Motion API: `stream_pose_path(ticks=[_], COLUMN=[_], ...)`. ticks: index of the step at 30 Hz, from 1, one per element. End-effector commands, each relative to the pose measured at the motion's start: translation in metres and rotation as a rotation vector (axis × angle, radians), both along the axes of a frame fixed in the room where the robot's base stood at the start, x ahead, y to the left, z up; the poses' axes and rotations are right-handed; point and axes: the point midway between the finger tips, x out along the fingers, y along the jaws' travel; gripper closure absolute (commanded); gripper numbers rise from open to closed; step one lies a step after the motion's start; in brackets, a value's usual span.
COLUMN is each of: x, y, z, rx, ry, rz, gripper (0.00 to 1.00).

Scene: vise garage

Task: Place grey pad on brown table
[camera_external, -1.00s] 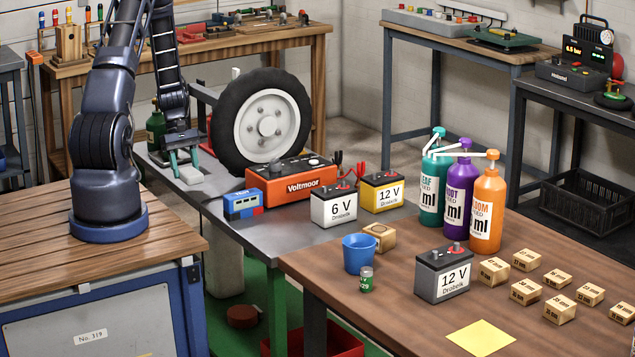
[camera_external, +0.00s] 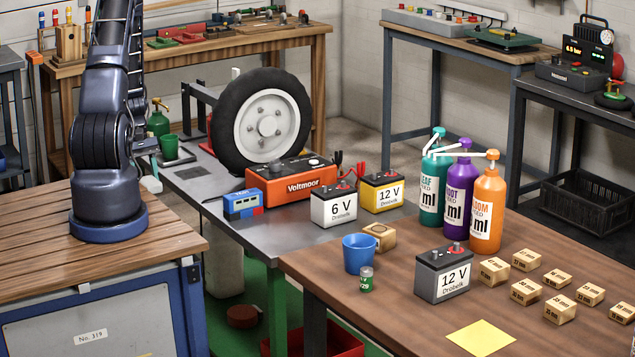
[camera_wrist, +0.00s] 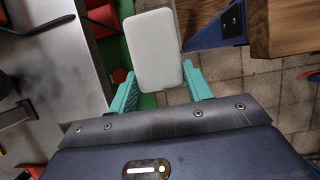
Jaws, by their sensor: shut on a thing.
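The grey pad (camera_wrist: 152,50) is a light, rounded block held between the two teal fingers of my gripper (camera_wrist: 158,78) in the wrist view. The pad is off the surface, with floor and a table edge below it. In the external view the pad (camera_external: 152,184) shows as a small pale edge beside my arm, and most of my gripper is hidden behind the arm. The brown table (camera_external: 400,310) stands at the front right, well to the right of my gripper. A second wooden-topped bench (camera_external: 150,248) carries my base at the left.
The grey metal table (camera_external: 280,228) holds a wheel (camera_external: 240,128), an orange charger (camera_external: 290,184) and batteries. The brown table carries a blue cup (camera_external: 359,254), a battery (camera_external: 442,274), bottles, several small boxes and a yellow sheet (camera_external: 481,337). Its front left is clear.

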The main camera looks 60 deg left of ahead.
Motion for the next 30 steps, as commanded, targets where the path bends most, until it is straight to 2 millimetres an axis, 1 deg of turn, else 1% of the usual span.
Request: stream_pose_path(ticks=[2,5,8,17,24,27,30], x=[0.001,0.001,0.001,0.001,0.001,0.001,0.001], y=[0.000,0.001,0.001,0.000,0.001,0.000,0.001], z=[0.006,0.022,0.044,0.122,0.189,0.216,0.238], rx=[0.002,0.004,0.005,0.005,0.006,0.004,0.005], ry=[0.000,-0.001,-0.003,-0.004,-0.004,-0.004,-0.004], rz=[-0.001,-0.001,-0.001,-0.001,-0.001,-0.002,-0.001], gripper=[0.73,0.73,0.73,0.73,0.73,0.73,0.73])
